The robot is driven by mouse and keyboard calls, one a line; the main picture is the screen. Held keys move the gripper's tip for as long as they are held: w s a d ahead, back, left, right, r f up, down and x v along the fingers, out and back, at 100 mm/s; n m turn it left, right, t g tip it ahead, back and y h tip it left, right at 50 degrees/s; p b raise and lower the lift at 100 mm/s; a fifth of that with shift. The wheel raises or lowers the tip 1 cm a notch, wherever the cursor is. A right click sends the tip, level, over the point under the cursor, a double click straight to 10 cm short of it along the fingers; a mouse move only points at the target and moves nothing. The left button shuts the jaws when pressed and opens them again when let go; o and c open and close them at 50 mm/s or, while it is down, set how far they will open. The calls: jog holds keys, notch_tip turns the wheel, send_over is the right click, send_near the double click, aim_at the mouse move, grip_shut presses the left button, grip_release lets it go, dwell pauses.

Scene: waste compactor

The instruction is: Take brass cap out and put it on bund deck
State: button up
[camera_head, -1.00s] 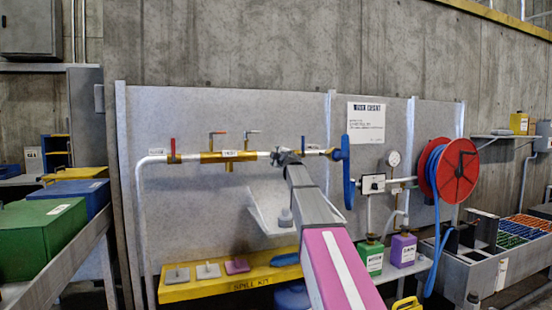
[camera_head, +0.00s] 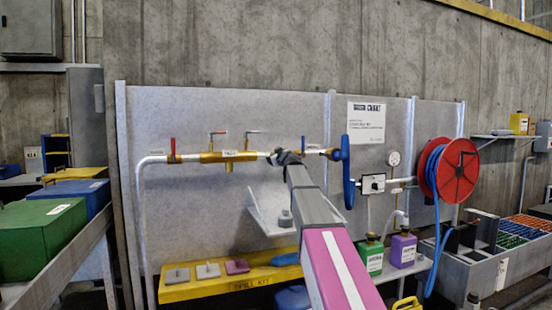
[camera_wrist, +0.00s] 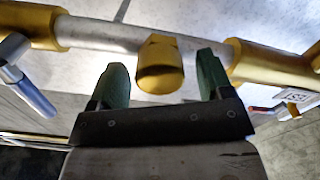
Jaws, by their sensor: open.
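The brass cap (camera_wrist: 160,63) is a yellow faceted piece at the grey pipe (camera_wrist: 100,35) in the wrist view. My gripper (camera_wrist: 162,72) is open, with one dark green finger on each side of the cap and visible gaps between. In the head view my gripper (camera_head: 285,157) is at the pipe on the grey panel, and my arm hides the cap. A yellow ledge (camera_head: 213,289) marked SPILL KIT lies low on the panel. It holds several small pads and a blue item. I cannot tell whether this ledge is the bund deck.
A brass manifold (camera_head: 228,156) with lever valves is left of my gripper, and a blue handwheel (camera_head: 347,171) is close on its right. A bent grey bracket (camera_head: 265,215) stands below. Green and purple jugs (camera_head: 403,251) and a red hose reel (camera_head: 458,171) are at right.

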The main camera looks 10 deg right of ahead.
jog(key=m, duration=1)
dwell(0.3)
jog(key=c, duration=1)
jog(key=n, duration=0.4)
jog(key=shift+n, duration=0.4)
jog(key=n, duration=0.5)
